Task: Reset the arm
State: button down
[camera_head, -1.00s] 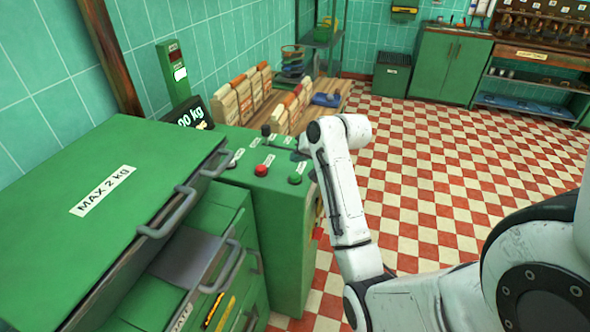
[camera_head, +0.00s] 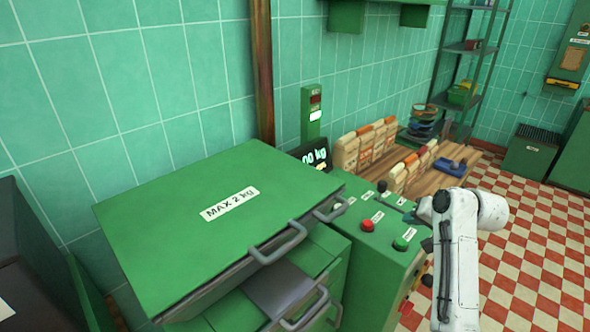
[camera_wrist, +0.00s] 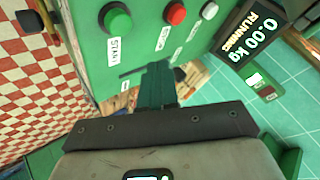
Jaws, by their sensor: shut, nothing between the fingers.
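My gripper shows in the wrist view (camera_wrist: 157,72) as dark green fingers held together with nothing between them. The fingers point toward the face of a green control panel, and I cannot tell whether they touch it. In the head view my white arm stands at the lower right, bent at the top, beside the panel (camera_head: 374,248).
The panel has a red button (camera_head: 367,225) and a green button (camera_head: 400,244). A green drawer cabinet (camera_head: 170,215) marked MAX 2 kg stands left of it. Paper bags (camera_head: 365,147) sit on a wooden pallet behind. The checkered floor (camera_head: 545,240) at right looks clear.

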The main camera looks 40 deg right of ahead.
jog(key=s+a+f+n+g+y+b, duration=0.1)
jog(key=a+f+n+g+y, duration=0.15)
jog(key=a+f, duration=0.55)
jog(key=a+f+n+g+y+b, duration=0.1)
jog(key=a+f+n, duration=0.25)
jog(key=a, duration=0.85)
jog(key=s+a+f+n+g+b, duration=0.1)
jog(key=s+a+f+n+g, duration=0.3)
jog(key=s+a, duration=1.1)
notch_tip(320, 180, down, 4)
jog(key=shift+s+r+n+b, duration=0.1)
jog(key=shift+s+n+b, duration=0.15)
jog(key=shift+n, duration=0.85)
jog(key=shift+h, duration=0.25)
